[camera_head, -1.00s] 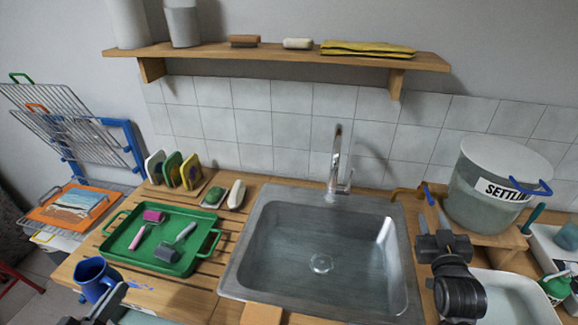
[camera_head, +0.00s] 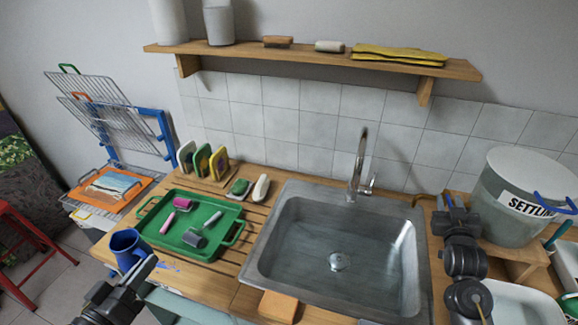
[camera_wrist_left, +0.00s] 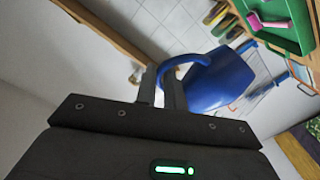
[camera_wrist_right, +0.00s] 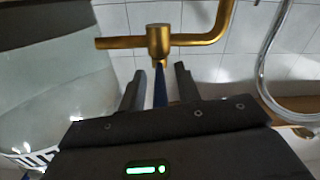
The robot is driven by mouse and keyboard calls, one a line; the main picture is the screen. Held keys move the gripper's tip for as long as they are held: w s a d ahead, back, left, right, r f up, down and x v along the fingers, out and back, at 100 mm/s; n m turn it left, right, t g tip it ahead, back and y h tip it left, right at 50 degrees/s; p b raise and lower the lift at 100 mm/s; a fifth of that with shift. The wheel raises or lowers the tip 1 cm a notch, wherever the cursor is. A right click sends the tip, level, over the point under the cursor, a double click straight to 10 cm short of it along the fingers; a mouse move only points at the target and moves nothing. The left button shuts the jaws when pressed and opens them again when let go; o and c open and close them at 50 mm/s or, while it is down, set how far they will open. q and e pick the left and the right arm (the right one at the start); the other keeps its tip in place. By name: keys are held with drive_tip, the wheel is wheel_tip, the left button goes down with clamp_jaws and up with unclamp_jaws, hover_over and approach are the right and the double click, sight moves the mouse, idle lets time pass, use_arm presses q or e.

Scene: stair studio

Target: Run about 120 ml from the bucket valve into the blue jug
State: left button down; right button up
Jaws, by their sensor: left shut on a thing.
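The blue jug (camera_head: 125,250) is at the front left of the counter in the head view. It also shows in the left wrist view (camera_wrist_left: 222,84). My left gripper (camera_head: 150,264) is shut on its handle (camera_wrist_left: 172,74). I cannot tell whether the jug touches the counter. The clear bucket (camera_head: 510,205), with a lid and a "SETTLING" label partly cut off, stands at the right. Its brass valve (camera_wrist_right: 158,42) shows in the right wrist view, with a blue lever (camera_wrist_right: 160,88) below it. My right gripper (camera_wrist_right: 158,92) is open, with the lever between its fingers.
The metal sink (camera_head: 280,232) lies between jug and bucket, with a tall faucet (camera_head: 360,165) behind. A green tray (camera_head: 150,226) with two rollers sits left of it. The bucket stands on a wooden stand (camera_head: 525,262). A white basin (camera_head: 505,305) is below. A shelf (camera_head: 310,58) hangs above.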

drive_tip(key=shift+w, duration=0.2)
drive_tip(key=shift+r, duration=0.1)
drive_tip(key=shift+d, duration=0.1)
clamp_jaws()
drive_tip(key=shift+w, duration=0.1)
